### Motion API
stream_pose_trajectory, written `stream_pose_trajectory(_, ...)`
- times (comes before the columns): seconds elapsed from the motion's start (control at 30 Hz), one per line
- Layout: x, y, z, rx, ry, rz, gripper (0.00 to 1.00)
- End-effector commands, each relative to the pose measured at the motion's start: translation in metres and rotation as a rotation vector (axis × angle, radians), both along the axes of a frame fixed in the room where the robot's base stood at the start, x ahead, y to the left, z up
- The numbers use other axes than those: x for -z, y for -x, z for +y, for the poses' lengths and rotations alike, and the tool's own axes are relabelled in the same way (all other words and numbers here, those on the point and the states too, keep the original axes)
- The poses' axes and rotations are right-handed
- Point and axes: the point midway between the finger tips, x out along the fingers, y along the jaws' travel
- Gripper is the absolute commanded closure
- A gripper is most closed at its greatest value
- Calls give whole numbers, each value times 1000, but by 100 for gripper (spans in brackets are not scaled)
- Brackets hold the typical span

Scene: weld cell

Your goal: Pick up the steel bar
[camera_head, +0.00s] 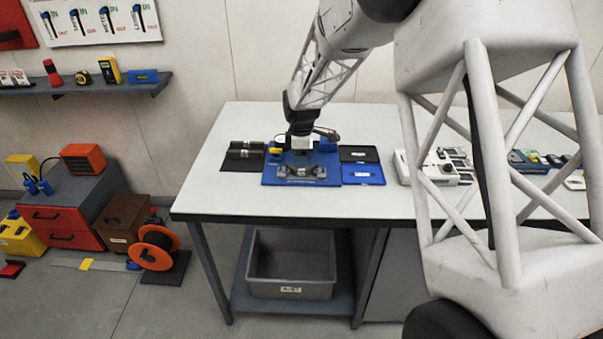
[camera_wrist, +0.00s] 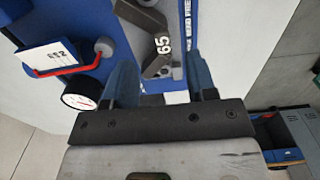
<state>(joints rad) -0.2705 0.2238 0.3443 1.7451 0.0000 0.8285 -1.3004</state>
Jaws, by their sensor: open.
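Grey metal bar-like pieces (camera_head: 243,152) lie on a black mat (camera_head: 228,164) at the left of the workbench. I cannot tell for sure which piece is the steel bar. A dark grey angular part (camera_head: 300,171) lies on the blue board (camera_head: 330,178) to the right of that mat; it also shows in the wrist view, marked 65 (camera_wrist: 155,55). My gripper (camera_head: 302,150) is over the blue board, pointing down. In the wrist view my gripper (camera_wrist: 162,82) has its two blue fingers spread, with nothing clearly held between them.
A round dial gauge (camera_wrist: 82,98) and a white label (camera_wrist: 48,57) with a red edge are close to the left finger. Black and blue trays (camera_head: 362,174) and a pale device (camera_head: 440,168) stand to the right. The bench's left front (camera_head: 210,198) is clear.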

Motion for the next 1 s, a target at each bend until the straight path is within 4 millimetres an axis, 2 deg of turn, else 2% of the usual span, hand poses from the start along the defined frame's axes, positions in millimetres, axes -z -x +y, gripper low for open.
stream_pose_trajectory(0.43,44,2,-1,0,0,0,48)
stream_pose_trajectory(1.0,47,2,-1,0,0,0,48)
